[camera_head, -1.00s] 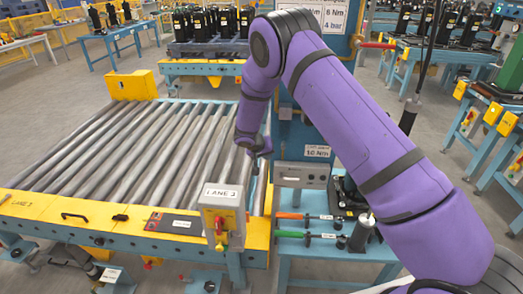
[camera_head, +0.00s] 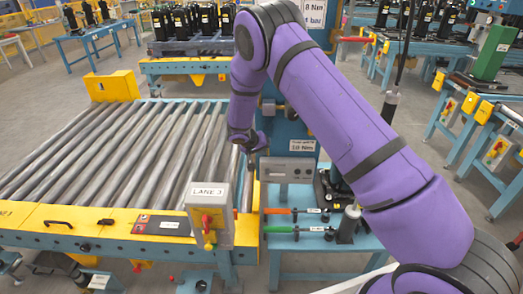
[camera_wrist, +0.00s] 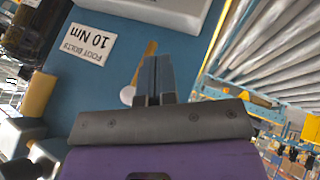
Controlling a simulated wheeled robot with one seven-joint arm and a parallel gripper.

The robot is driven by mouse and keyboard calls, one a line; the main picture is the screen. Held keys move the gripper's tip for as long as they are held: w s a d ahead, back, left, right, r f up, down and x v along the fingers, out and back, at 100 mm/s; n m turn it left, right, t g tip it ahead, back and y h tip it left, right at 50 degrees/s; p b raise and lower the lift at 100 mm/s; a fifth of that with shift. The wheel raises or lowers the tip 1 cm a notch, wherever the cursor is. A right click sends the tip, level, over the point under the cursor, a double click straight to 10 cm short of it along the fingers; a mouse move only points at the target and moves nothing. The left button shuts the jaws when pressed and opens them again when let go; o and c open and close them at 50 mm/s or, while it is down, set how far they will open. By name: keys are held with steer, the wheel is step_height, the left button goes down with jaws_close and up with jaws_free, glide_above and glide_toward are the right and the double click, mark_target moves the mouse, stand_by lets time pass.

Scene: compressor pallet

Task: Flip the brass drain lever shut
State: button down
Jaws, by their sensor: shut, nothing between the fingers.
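A thin brass-coloured lever (camera_wrist: 150,50) shows in the wrist view against a blue panel, partly behind my fingers. A pale round knob (camera_wrist: 126,95) sits near its lower end; I cannot tell whether they are joined. My gripper (camera_wrist: 157,62) is shut and empty, with its fingertips overlapping the lever in the picture; contact cannot be told. In the head view my gripper (camera_head: 249,160) hangs beside the blue column, at the right edge of the roller conveyor. The lever cannot be made out there.
The roller conveyor (camera_head: 120,150) fills the left, with a LANE 3 control box (camera_head: 209,213) at its near corner. A grey box (camera_head: 288,171) stands close to my gripper's right. Grey floor is open farther left.

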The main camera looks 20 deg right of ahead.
steer(key=shift+d+f+h, duration=0.15)
steer(key=shift+f+h, duration=0.05)
steer(key=shift+h, duration=0.5)
steer(key=d+n+h, duration=0.1)
steer(key=h, duration=0.3)
steer(key=s+d+n+h, duration=0.1)
steer(key=n+h, duration=0.1)
steer(key=h, duration=0.2)
steer(key=d+n+h, duration=0.2)
steer(key=h, duration=0.1)
steer(key=shift+s+h, duration=0.15)
steer(key=shift+h, duration=0.25)
steer(key=shift+d+r, duration=0.1)
steer(key=shift+d, duration=0.05)
stand_by(0.4)
stand_by(0.5)
